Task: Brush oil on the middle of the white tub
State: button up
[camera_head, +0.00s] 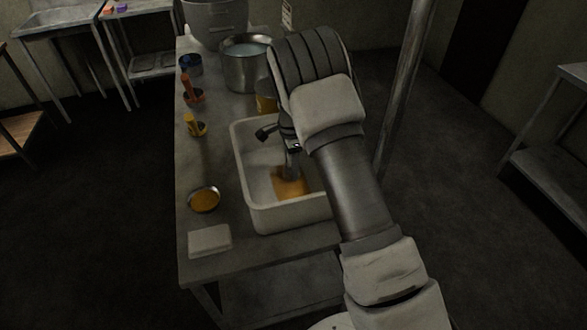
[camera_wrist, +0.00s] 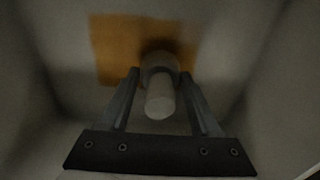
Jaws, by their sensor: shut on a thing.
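The white tub (camera_head: 248,170) stands on the metal table, and my gripper (camera_head: 291,165) reaches down into it. An orange-brown patch (camera_head: 290,188) shows on the tub's floor below my gripper. In the wrist view my gripper (camera_wrist: 160,90) is shut on a pale round handle (camera_wrist: 160,100), seen end-on, with a dark lower end over the orange patch (camera_wrist: 115,45). This looks like the brush; its tip is hidden, so I cannot tell if it touches the floor. A small round bowl of orange-yellow liquid, perhaps the oil (camera_head: 204,199), stands left of the tub.
The metal table (camera_head: 215,265) also holds a white folded cloth or block (camera_head: 209,240) in front. Yellow (camera_head: 195,126), orange (camera_head: 192,92) and blue (camera_head: 190,65) items line its left side. A large pot (camera_head: 247,70) stands behind. A vertical post (camera_head: 403,90) rises at right.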

jog(key=shift+w+a+f, duration=0.1)
jog(key=shift+w, duration=0.55)
jog(key=shift+r+p, duration=1.8)
jog(key=shift+r, duration=1.25)
jog(key=shift+r, duration=0.1)
jog(key=shift+r+p, duration=1)
jog(key=shift+r, duration=0.45)
